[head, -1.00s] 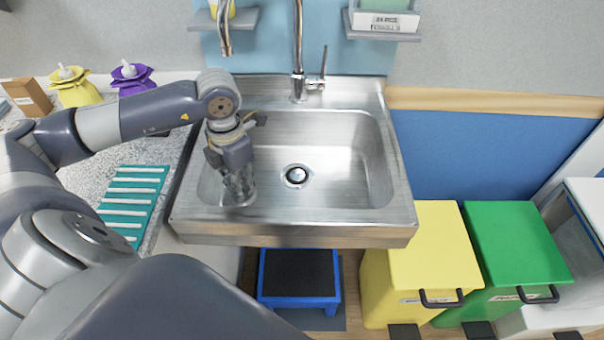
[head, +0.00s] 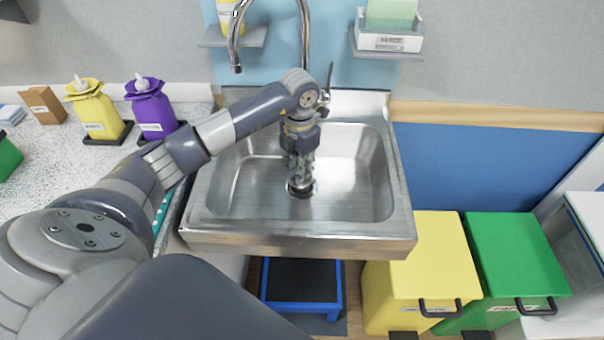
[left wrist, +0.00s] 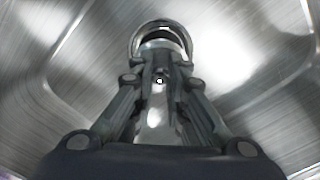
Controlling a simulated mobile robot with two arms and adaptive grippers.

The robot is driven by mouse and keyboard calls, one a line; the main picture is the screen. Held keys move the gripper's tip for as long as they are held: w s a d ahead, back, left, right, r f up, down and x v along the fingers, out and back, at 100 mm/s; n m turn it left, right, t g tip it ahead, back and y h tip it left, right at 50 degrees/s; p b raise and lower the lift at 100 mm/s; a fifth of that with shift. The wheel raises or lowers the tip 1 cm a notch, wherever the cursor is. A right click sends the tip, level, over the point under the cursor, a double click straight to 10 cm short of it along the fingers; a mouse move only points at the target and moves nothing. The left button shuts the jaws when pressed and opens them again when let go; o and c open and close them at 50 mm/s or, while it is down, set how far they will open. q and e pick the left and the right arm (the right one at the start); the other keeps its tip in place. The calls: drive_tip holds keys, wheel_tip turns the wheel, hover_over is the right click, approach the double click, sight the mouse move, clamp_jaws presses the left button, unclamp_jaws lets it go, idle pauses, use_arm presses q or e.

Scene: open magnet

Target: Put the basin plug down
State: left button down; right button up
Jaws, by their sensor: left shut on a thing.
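The steel sink basin (head: 352,190) is empty of water as far as I can see. The basin plug (head: 301,190) is at the drain in the middle of the basin floor. It also shows in the left wrist view (left wrist: 160,38) as a round steel and dark piece just beyond my fingertips. My left gripper (head: 300,178) points down over the drain and is shut on the plug. The gripper hides part of the plug, so I cannot tell whether it is seated or slightly raised. My right gripper is not in view.
The curved tap (head: 306,40) rises behind the basin, close to my left arm. Yellow (head: 97,112) and purple (head: 152,108) dispensers stand on the left counter. A yellow bin (head: 428,255) and a green bin (head: 515,255) stand to the right.

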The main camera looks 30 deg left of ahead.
use_arm(q)
drive_tip(key=shift+w+d+f, duration=0.15)
drive_tip(key=shift+w, duration=0.2)
wheel_tip(320, 180, down, 3)
drive_tip(key=shift+r+p, duration=0.2)
drive_tip(key=shift+p, duration=0.3)
drive_tip(key=shift+f, duration=0.3)
drive_tip(key=shift+f, duration=0.2)
drive_tip(key=c, duration=1.6)
unclamp_jaws()
